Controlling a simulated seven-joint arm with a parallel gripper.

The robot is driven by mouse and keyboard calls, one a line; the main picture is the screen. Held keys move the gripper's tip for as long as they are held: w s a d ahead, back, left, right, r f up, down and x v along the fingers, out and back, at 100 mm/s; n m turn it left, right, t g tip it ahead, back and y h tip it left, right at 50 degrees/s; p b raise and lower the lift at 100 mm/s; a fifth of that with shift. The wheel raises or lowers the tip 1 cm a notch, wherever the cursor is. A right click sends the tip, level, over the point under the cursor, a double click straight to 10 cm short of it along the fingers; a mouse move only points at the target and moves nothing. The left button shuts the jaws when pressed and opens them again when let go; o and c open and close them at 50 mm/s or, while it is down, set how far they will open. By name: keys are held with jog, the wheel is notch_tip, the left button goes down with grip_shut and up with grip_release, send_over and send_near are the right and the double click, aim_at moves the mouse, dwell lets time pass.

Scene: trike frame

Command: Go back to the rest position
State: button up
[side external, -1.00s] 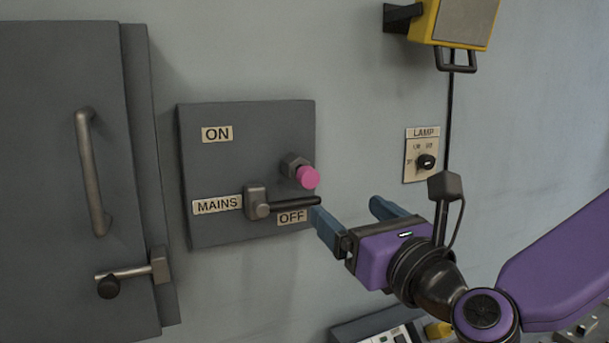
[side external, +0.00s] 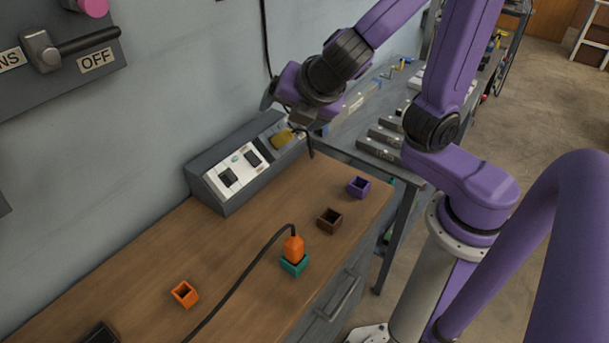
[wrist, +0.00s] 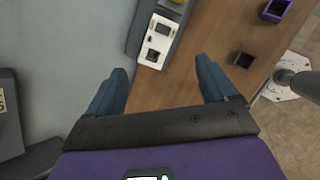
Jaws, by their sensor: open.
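My gripper (side external: 287,108) is purple with blue-grey fingers. In the side external view it hangs over the far end of the workbench, near the control box and well right of the mains panel. In the wrist view my gripper (wrist: 162,66) has its two fingers spread wide, with nothing between them. The arm is folded back toward its mount. The mains lever (side external: 88,41) lies sideways beside the OFF label, apart from my gripper. A pink knob (side external: 93,6) is partly cut off at the top of the side external view.
A grey control box (side external: 236,165) with a yellow plug stands against the wall. The wooden bench (side external: 240,250) carries purple (side external: 359,187), brown (side external: 329,220) and orange (side external: 184,294) open boxes. An orange plug (side external: 293,248) with a black cable stands in a teal box (side external: 294,266).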

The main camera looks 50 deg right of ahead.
jog(key=s+d+f+m+g+y, duration=0.1)
jog(key=s+f+m+g, duration=0.1)
jog(key=s, duration=0.3)
jog(key=s+d+f+m+g+y, duration=0.1)
jog(key=s+d+f+m+g, duration=0.1)
jog(key=s+m, duration=0.3)
jog(key=s+d+f+m+g+y, duration=0.1)
jog(key=s+d+f+m+g, duration=0.1)
jog(key=s, duration=0.5)
jog(key=shift+f+m+g, duration=0.15)
jog(key=shift+m+g, duration=0.65)
jog(key=shift+m, duration=0.2)
jog(key=shift+w, duration=0.1)
